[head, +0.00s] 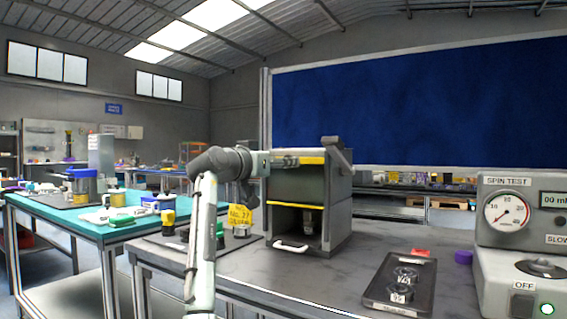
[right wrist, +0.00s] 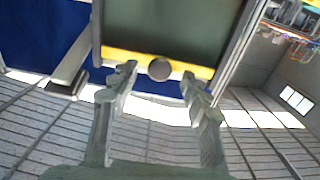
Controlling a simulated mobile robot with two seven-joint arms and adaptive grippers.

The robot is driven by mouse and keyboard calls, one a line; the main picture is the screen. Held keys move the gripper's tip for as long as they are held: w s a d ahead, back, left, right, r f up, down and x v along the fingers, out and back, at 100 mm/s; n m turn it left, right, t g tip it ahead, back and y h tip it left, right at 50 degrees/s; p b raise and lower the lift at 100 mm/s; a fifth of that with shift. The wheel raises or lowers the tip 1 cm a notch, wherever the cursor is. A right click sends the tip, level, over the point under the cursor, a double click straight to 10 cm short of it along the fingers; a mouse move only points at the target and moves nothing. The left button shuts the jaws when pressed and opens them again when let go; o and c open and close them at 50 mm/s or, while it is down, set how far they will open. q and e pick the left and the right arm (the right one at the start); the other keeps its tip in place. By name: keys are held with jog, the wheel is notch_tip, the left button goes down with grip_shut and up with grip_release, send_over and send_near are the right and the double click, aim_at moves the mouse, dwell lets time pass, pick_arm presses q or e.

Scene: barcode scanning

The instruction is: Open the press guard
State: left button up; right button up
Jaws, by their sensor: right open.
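The press (head: 340,200) is a dark grey box on the bench, with a lever (head: 338,150) on top. Yellow stripes mark the top (head: 312,160) and middle (head: 297,206) of its front. Below the middle stripe the front shows an open bay with a ram inside. A white bar handle (head: 290,247) sits low at the front. My right gripper (head: 292,160) is at the upper front, by the top stripe. In the right wrist view its open fingers (right wrist: 160,76) flank a round knob (right wrist: 159,68) on the yellow stripe (right wrist: 125,56); contact is unclear. My left gripper is out of view.
A black tray (head: 374,290) with dark round parts lies right of the press, near a red piece (head: 420,252). The spin test machine (head: 507,225) stands at the far right. Bench between is clear.

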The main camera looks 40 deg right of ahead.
jog(key=v, duration=1)
jog(key=shift+f, duration=0.1)
